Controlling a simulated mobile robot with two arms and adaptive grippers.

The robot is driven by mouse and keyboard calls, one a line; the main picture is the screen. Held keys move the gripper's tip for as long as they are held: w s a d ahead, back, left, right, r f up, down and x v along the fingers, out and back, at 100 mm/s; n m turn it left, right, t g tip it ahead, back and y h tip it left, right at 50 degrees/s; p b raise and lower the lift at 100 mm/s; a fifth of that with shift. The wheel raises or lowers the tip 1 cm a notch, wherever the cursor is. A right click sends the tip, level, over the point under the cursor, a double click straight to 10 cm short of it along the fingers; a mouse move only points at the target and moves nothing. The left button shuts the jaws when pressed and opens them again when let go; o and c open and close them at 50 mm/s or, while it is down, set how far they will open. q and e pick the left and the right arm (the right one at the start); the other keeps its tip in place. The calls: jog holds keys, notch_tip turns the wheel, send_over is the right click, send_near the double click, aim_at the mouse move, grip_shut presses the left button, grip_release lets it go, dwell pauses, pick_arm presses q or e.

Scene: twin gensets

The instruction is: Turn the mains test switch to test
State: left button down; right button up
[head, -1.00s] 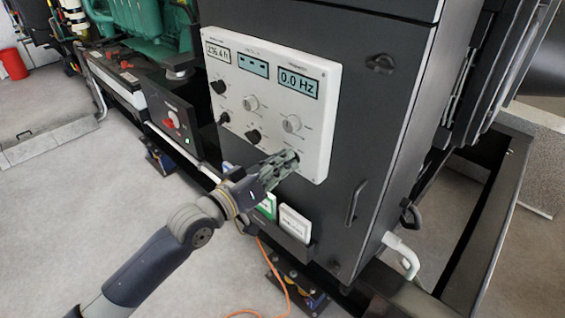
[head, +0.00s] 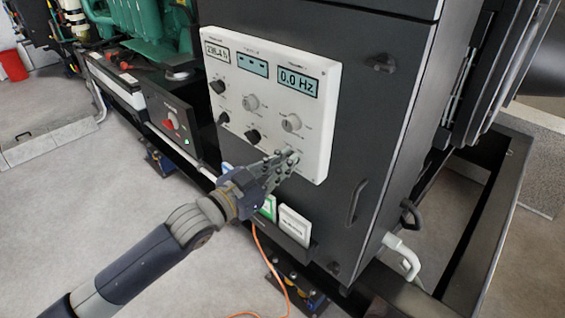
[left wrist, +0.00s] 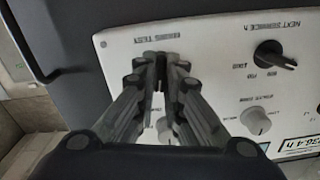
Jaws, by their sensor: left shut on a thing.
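The white control panel (head: 322,150) is on the dark cabinet, with displays along its top and several knobs below. My left gripper (head: 291,158) is at the panel's lower right corner, its fingers shut on the mains test switch. In the left wrist view, where the panel appears upside down, my left gripper (left wrist: 160,62) reaches to just below the printed mains test label (left wrist: 158,41). The fingers cover the switch, so its handle and pointing direction are hidden. My right gripper is not in view.
A black knob (head: 253,136) and a grey knob (head: 291,123) are near my left gripper. A black box with a red switch (head: 173,122) stands left. A cabinet handle (head: 357,201) is to the right.

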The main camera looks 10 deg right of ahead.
pick_arm(q)
jog(key=shift+m, duration=2)
jog(key=c, duration=1.7)
grip_release()
jog(key=shift+d, duration=0.1)
jog(key=v, duration=1.2)
